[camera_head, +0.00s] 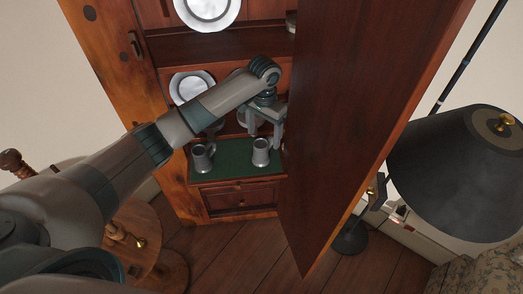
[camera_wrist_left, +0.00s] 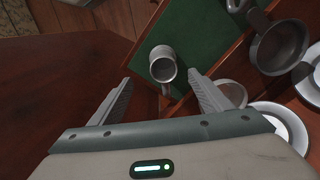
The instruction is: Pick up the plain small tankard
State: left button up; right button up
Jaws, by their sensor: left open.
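Two grey pewter tankards stand upright on a green mat (camera_head: 231,164) inside the wooden cabinet. The right tankard (camera_head: 261,152) is just below my left gripper (camera_head: 264,131), which is open and empty. In the left wrist view, one small, smooth tankard (camera_wrist_left: 162,62) appears ahead between the open fingers (camera_wrist_left: 160,80), with its handle toward me, apart from them. The left tankard (camera_head: 201,160) has its handle at its upper right. I cannot tell surface detail well. My right gripper is not seen.
The open cabinet door (camera_head: 365,100) stands close to the right of my left gripper. Plates (camera_head: 192,87) lean on the shelves behind, and a shelf edge (camera_head: 225,45) is above. A dark lampshade (camera_head: 455,175) is at the right.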

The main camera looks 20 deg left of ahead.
aim_at(263, 144)
pick_arm(q)
notch_tip(263, 144, down, 5)
jog(key=shift+f, duration=0.1)
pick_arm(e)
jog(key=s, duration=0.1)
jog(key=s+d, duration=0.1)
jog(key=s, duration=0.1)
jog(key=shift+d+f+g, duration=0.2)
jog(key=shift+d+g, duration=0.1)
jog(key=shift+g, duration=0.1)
pick_arm(q)
jog(key=shift+p, duration=0.35)
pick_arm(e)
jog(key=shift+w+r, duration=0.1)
pick_arm(q)
jog(key=shift+a+f, duration=0.1)
jog(key=shift+f, duration=0.15)
jog(key=f, duration=0.2)
jog(key=f+p, duration=0.1)
jog(key=shift+a+f, duration=0.3)
jog(key=shift+f, duration=0.45)
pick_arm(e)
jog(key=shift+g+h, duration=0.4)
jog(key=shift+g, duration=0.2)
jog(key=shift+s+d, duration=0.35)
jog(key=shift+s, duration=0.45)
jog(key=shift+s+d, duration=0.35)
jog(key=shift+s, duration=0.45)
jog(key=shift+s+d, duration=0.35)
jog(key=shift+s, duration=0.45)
